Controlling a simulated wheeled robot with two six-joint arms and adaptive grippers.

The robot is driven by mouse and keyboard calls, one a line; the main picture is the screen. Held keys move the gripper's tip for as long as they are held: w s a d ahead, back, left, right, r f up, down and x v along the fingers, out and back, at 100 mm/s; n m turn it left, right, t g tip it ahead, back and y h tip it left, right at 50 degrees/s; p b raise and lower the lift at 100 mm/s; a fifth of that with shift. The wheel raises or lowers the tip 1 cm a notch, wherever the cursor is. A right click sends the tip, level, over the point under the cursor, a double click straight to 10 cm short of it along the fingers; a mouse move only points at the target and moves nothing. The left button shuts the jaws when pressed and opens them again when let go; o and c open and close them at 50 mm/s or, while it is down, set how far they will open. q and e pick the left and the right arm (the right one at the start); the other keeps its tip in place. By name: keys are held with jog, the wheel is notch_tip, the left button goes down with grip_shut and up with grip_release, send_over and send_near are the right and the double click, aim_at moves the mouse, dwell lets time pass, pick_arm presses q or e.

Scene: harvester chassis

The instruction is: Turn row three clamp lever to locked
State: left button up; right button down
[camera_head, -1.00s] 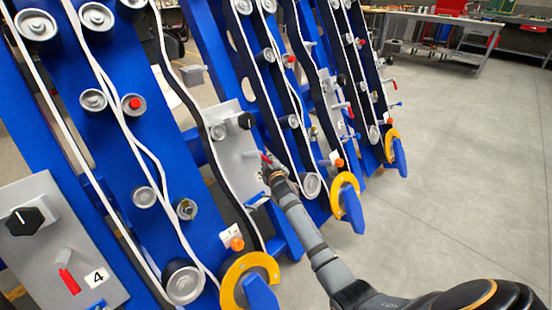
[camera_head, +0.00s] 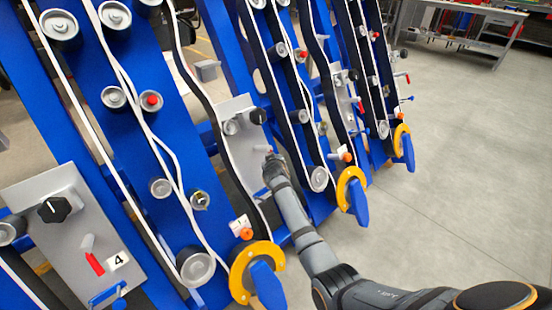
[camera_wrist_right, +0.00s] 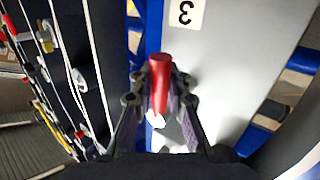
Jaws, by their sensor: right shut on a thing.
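The row three panel (camera_head: 240,135) is a grey plate with a black knob, in the middle of the head view. In the right wrist view the panel (camera_wrist_right: 235,70) carries a label "3" (camera_wrist_right: 185,12). The clamp lever has a red handle (camera_wrist_right: 160,82), which sits between the fingers of my right gripper (camera_wrist_right: 160,95). The gripper is shut on this handle. In the head view my right gripper (camera_head: 273,165) is at the panel's lower right and hides most of the lever. My left gripper is not in view.
The row four panel (camera_head: 70,235), with its own red-tipped lever (camera_head: 93,258), stands at the lower left. Yellow ring guards with blue paddles (camera_head: 257,275) line the row ends. Open floor (camera_head: 460,170) lies to the right, with a workbench (camera_head: 470,25) behind.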

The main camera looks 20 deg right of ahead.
jog(key=shift+s+f, duration=0.2)
jog(key=shift+f, duration=0.1)
jog(key=c, duration=1.7)
grip_release()
jog(key=o, duration=0.4)
jog(key=shift+r, duration=0.2)
jog(key=shift+s+a+r, duration=0.15)
jog(key=shift+s+r, duration=0.05)
jog(key=v, duration=0.6)
jog(key=shift+s+a+r, duration=0.1)
jog(key=shift+s+r, duration=0.1)
jog(key=shift+s, duration=0.15)
